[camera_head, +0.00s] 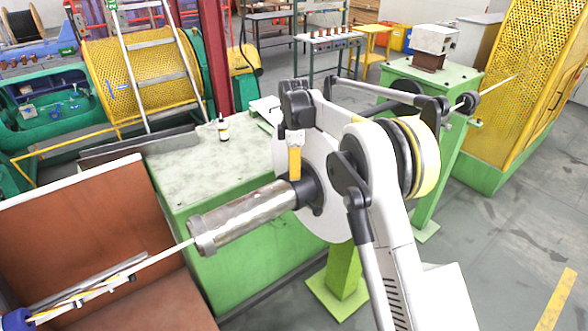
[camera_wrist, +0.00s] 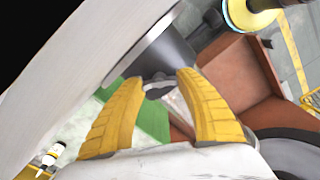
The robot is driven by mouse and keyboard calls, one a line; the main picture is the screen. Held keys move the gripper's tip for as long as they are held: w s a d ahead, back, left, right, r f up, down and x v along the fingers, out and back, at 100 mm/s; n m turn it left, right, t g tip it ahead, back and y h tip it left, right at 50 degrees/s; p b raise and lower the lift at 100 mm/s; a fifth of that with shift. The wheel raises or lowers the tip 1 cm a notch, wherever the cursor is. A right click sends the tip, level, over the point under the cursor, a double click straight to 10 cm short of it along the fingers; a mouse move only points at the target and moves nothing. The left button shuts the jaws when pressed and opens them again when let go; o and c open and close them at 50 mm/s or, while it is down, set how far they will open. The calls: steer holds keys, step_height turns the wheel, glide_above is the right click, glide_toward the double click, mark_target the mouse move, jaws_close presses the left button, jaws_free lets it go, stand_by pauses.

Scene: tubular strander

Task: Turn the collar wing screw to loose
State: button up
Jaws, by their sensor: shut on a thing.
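My gripper (camera_head: 294,178) reaches down from above onto the dark collar (camera_head: 311,200), between the metal tube (camera_head: 245,216) and the big white disc (camera_head: 325,222). In the wrist view its two yellow fingers (camera_wrist: 159,80) stand on either side of the small dark wing screw (camera_wrist: 158,90). The gripper is shut on the wing screw, which lies between the fingertips. The collar (camera_wrist: 165,55) shows as a dark grey cone behind it. In the head view the wing screw is hidden by the finger.
A green bench (camera_head: 190,165) stands behind the tube, with a small bottle (camera_head: 223,127) on it. A brown trough (camera_head: 90,235) lies at left. A rod (camera_head: 165,252) runs from the tube's end. Open floor (camera_head: 490,250) is at right.

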steer(key=o, duration=1.2)
step_height(320, 180, up, 12)
steer(key=shift+r, duration=0.1)
